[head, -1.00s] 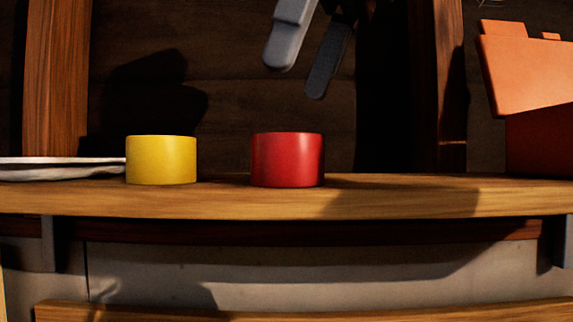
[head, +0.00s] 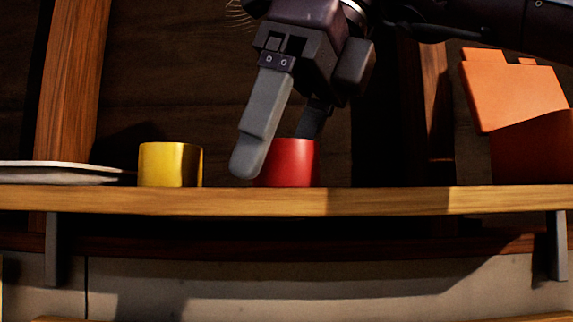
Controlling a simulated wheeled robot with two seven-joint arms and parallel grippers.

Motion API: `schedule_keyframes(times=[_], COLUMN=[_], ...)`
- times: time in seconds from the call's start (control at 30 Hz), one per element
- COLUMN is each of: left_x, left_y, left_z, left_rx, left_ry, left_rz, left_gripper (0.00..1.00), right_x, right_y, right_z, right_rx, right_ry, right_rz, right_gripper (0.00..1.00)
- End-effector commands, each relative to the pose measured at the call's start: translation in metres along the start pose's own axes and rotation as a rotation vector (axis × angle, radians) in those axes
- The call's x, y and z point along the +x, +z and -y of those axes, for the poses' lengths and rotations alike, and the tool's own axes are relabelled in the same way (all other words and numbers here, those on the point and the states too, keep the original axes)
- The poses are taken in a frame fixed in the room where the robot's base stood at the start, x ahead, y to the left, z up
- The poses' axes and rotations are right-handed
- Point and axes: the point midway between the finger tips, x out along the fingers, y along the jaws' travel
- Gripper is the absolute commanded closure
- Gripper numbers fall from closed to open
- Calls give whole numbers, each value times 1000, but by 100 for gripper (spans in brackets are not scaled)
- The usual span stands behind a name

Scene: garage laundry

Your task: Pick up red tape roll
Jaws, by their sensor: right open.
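The red tape roll (head: 293,164) sits on the wooden shelf (head: 390,200) near the middle of the head view. My right gripper (head: 280,153) reaches down from above, pointing at the roll. It is open. Its left finger is in front of the roll's left edge and covers part of it. Its other finger ends at the roll's top edge, and its tip is partly hidden there. I cannot tell whether either finger touches the roll. My left gripper is not in view.
A yellow roll (head: 168,165) stands on the shelf to the left of the red one. A pale flat plate-like thing (head: 65,173) lies further left. An orange box-like container (head: 520,105) stands at the right. The shelf between the red roll and the container is clear.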

Motion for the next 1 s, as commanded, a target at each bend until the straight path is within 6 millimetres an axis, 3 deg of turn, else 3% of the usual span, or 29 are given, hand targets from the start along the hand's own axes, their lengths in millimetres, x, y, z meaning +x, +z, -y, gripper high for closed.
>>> schedule_keyframes(times=[0.1, 0.47, 0.77, 1.0], left_x=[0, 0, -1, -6], left_y=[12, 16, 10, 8], left_z=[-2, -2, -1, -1], left_rx=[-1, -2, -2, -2], left_ry=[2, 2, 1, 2], left_rz=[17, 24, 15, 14], left_gripper=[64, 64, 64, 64], right_x=[0, 0, -2, -24], right_y=[0, 0, 1, 11], right_z=[0, 0, 0, 0], right_rx=[0, 0, -1, -2], right_ry=[0, 0, -1, 0], right_rz=[0, 0, -1, 1], right_gripper=[30, 75, 75, 75])
